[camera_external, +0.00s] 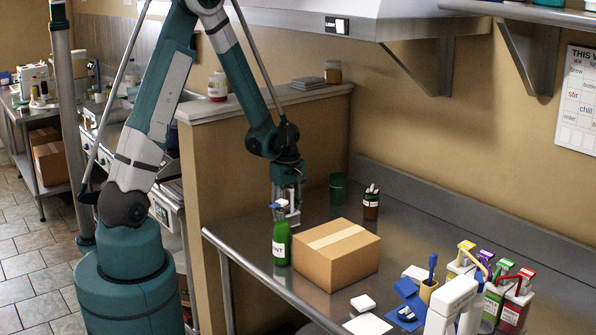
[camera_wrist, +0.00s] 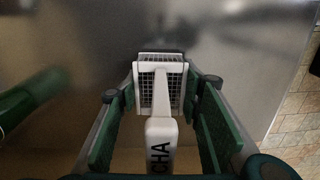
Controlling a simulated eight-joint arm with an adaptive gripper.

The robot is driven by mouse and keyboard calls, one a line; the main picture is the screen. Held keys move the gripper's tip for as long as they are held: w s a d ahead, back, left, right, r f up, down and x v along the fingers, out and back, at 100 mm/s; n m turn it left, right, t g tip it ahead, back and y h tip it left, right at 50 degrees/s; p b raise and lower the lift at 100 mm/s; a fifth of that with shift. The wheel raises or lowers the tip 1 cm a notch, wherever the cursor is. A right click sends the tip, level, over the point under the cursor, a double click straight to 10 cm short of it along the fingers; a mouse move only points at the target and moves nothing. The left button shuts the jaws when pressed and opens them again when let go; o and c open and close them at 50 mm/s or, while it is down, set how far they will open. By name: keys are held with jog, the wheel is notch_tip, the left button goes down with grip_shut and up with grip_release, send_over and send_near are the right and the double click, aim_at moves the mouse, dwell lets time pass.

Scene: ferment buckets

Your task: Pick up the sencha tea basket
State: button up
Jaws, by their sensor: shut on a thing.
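The sencha tea basket is a small white mesh basket (camera_wrist: 160,88) with a long white handle, and the black letters "CHA" show on its handle in the wrist view. My gripper (camera_wrist: 163,100) has its green-padded fingers on both sides of it and is shut on it. In the external view, my gripper (camera_external: 286,196) points down over the table's left part. The white basket (camera_external: 294,214) shows there only partly, just behind the green bottle. I cannot tell whether it touches the table.
The green bottle (camera_external: 281,245) stands close to my gripper, with a cardboard box (camera_external: 337,262) to its right. A green cup (camera_external: 338,186) and a brown jar (camera_external: 371,203) stand behind. Several colored-top containers (camera_external: 493,282) crowd the right front. A partition wall (camera_external: 235,150) rises at left.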

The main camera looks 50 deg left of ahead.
aim_at(288, 211)
jog(key=shift+r, duration=4.35)
